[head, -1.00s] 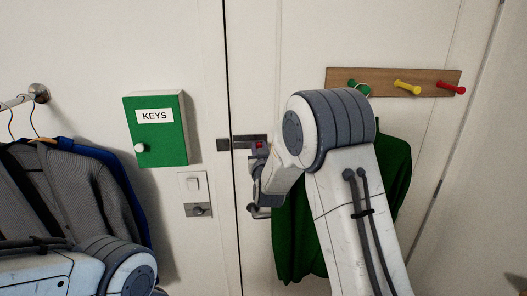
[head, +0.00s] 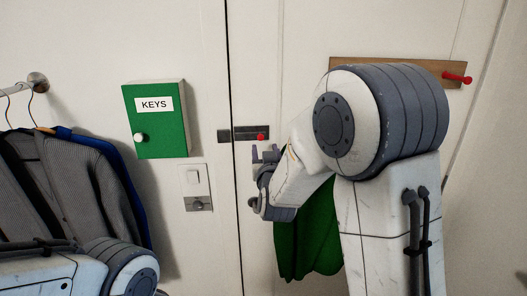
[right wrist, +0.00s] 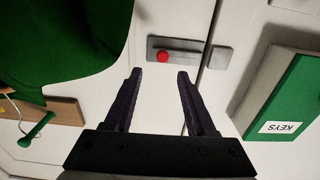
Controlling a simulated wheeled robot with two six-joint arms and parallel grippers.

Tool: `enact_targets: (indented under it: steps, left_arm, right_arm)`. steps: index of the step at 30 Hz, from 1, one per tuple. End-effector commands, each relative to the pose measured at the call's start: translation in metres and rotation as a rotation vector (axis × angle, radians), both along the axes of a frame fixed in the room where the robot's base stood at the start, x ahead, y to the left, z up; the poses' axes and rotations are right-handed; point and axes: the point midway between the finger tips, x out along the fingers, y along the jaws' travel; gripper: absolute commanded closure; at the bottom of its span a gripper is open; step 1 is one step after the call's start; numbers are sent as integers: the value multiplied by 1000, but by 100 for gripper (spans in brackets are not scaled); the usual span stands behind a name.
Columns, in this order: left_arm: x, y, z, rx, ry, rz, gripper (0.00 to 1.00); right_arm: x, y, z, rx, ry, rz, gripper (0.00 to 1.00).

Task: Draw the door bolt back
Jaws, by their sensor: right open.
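The door bolt (head: 246,133) is a dark plate on the white door, with a red knob (head: 261,137) near its right end, away from the keeper (head: 223,136) across the door gap. I see no bar crossing the gap. In the right wrist view, turned upside down, the red knob (right wrist: 162,57) sits at the left part of the bolt plate (right wrist: 190,48), with the keeper (right wrist: 219,57) to the right. My right gripper (head: 265,152) is open and empty just below the knob; its fingers (right wrist: 159,74) point at it, apart from it. My left gripper is out of frame.
A green KEYS box (head: 155,120) and a light switch (head: 193,175) are on the wall left of the gap. A green garment (head: 305,240) hangs behind my right arm, under a wooden peg rail (head: 345,66). Jackets (head: 75,185) hang at the left.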

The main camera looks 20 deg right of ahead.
Motion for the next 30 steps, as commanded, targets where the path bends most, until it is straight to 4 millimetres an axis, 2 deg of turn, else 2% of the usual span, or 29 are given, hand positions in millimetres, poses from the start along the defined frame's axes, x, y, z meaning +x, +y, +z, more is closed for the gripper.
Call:
enact_targets:
  steps: [3, 7, 22, 26, 29, 30]
  left_arm:
    - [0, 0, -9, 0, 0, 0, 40]
    - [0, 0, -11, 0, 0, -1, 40]
    - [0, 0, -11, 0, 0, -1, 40]
    - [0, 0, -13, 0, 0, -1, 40]
    - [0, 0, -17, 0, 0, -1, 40]
    - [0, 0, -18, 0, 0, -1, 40]
  right_arm:
    - [-16, 4, -1, 1, -1, 1, 44]
    - [-24, 5, -1, 1, 0, 0, 44]
    - [-26, 8, -1, 3, 9, 7, 44]
    - [-32, 35, -16, 26, 94, 82, 44]
    - [-49, 78, -42, 53, 245, 200, 44]
    - [-61, 97, -54, 63, 321, 255, 44]
